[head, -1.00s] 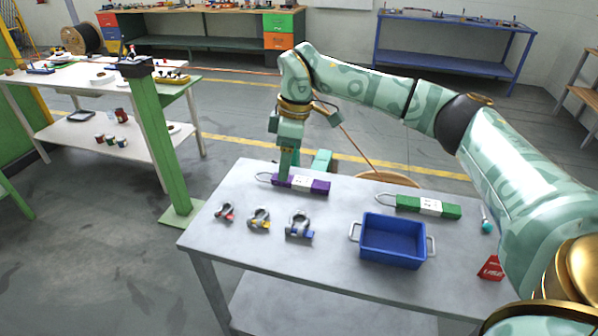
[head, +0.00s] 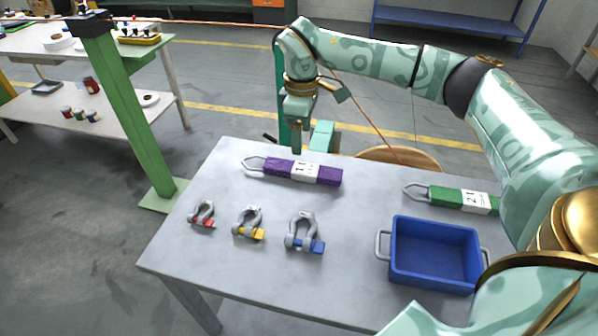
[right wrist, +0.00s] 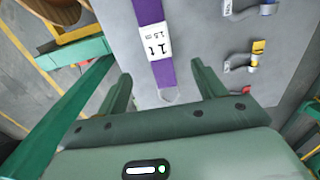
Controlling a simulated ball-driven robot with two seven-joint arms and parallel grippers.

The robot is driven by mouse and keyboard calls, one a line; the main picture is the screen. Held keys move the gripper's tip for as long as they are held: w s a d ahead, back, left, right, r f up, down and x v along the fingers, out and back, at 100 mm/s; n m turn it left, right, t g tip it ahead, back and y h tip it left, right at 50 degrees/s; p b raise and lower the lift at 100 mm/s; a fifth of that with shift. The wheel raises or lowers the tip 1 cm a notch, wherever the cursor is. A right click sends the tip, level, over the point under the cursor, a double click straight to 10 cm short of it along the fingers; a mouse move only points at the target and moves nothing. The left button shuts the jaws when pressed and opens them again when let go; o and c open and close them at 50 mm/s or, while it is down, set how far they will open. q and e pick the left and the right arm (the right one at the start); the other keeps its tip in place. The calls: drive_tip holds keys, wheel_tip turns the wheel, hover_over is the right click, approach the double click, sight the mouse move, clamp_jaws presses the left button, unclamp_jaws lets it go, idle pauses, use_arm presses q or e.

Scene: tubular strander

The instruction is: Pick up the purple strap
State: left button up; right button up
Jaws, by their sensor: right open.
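The purple strap (head: 322,174) lies flat near the far edge of the grey table, with a white label in its middle and a metal loop at its left end. It also shows in the right wrist view (right wrist: 147,11), its label and loop toward the space between my fingers. My left gripper is not in view.
On the table are shackles with red (head: 203,214), yellow (head: 248,224) and blue (head: 304,234) pins, a green strap (head: 450,198) and a blue bin (head: 435,254). A green post (head: 124,110) stands left of the table.

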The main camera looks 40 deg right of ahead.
hover_over(301, 167)
wheel_tip(301, 167, down, 4)
drive_tip(key=shift+s+f+b, duration=0.15)
drive_tip(key=shift+f+b, duration=0.05)
drive_tip(key=shift+b, duration=0.2)
drive_tip(key=shift+a+f+b, duration=0.1)
drive_tip(key=shift+f+b, duration=0.2)
drive_tip(key=shift+f, duration=0.45)
wheel_tip(301, 167, down, 5)
drive_tip(key=shift+r+b, duration=0.1)
drive_tip(key=shift+b, duration=0.95)
drive_tip(key=shift+r, duration=0.15)
drive_tip(key=c, duration=1.3)
